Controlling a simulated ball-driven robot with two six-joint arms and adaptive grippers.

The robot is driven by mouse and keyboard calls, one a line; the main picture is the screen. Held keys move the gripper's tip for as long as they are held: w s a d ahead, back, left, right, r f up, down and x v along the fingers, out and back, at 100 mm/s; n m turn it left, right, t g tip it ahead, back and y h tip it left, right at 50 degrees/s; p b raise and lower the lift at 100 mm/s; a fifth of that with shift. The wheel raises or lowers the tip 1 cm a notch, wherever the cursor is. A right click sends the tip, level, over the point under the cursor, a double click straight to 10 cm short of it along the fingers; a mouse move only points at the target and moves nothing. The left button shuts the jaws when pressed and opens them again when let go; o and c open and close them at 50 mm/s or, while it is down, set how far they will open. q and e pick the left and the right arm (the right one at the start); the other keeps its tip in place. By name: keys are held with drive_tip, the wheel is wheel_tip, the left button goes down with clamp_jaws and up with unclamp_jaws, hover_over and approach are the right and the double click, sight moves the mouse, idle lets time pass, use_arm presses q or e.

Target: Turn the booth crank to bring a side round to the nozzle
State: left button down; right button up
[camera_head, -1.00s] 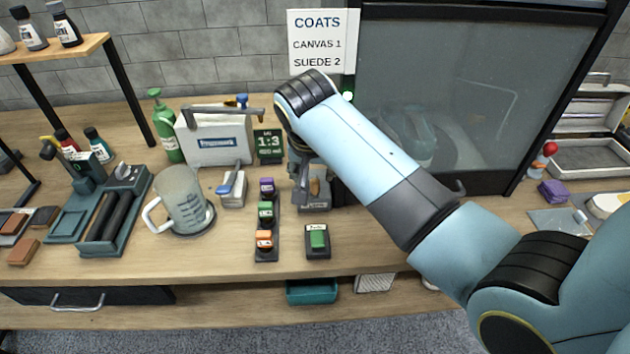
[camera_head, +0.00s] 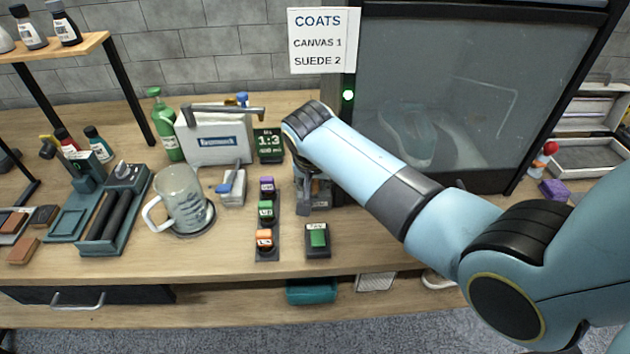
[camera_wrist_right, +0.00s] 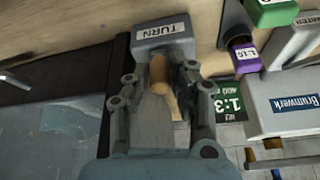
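The booth (camera_head: 480,90) stands at the back right with a dark frame and a hazy glass front. A pale shoe (camera_head: 405,130) shows dimly behind the glass. The crank's grey block (camera_wrist_right: 165,32), labelled TURN, is at the top of the right wrist view, with a wooden handle (camera_wrist_right: 161,75) in front of it. My right gripper (camera_wrist_right: 160,82) has its fingers on both sides of the handle, with gaps visible, so it looks open around it. In the head view my right gripper (camera_head: 312,180) is at the crank, partly hidden by my wrist. My left gripper is out of view.
A COATS sign (camera_head: 318,40) hangs beside the booth.

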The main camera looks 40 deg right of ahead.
clamp_jaws()
drive_tip(key=shift+a, duration=0.1)
drive_tip(key=m, duration=0.1)
drive_tip(key=w+a+m+g+b, duration=0.1)
drive_tip(key=m, duration=0.1)
drive_tip(key=shift+w+h, duration=0.1)
drive_tip(key=shift+h, duration=0.3)
drive_tip(key=m, duration=0.1)
drive_tip(key=w+m+b, duration=0.1)
drive_tip(key=m+g+b, duration=0.1)
drive_tip(key=m, duration=0.1)
drive_tip(key=shift+w+a+f+h, duration=0.1)
drive_tip(key=shift+w+a+h, duration=0.2)
drive_tip(key=shift+a, duration=0.1)
drive_tip(key=w+m+g+b, duration=0.1)
drive_tip(key=m+b, duration=0.2)
drive_tip(key=w+m+g+b, duration=0.1)
drive_tip(key=m+b, duration=0.1)
drive_tip(key=b, duration=0.1)
drive_tip(key=w+m+g+b, duration=0.1)
drive_tip(key=m+b, duration=0.2)
drive_tip(key=shift+w+m+g, duration=0.3)
drive_tip(key=shift+w+d+m+g+y+b, duration=0.3)
drive_tip(key=shift+m+y+b, duration=0.2)
drive_tip(key=shift+m+b, duration=0.6)
drive_tip(key=o, duration=0.8)
unclamp_jaws()
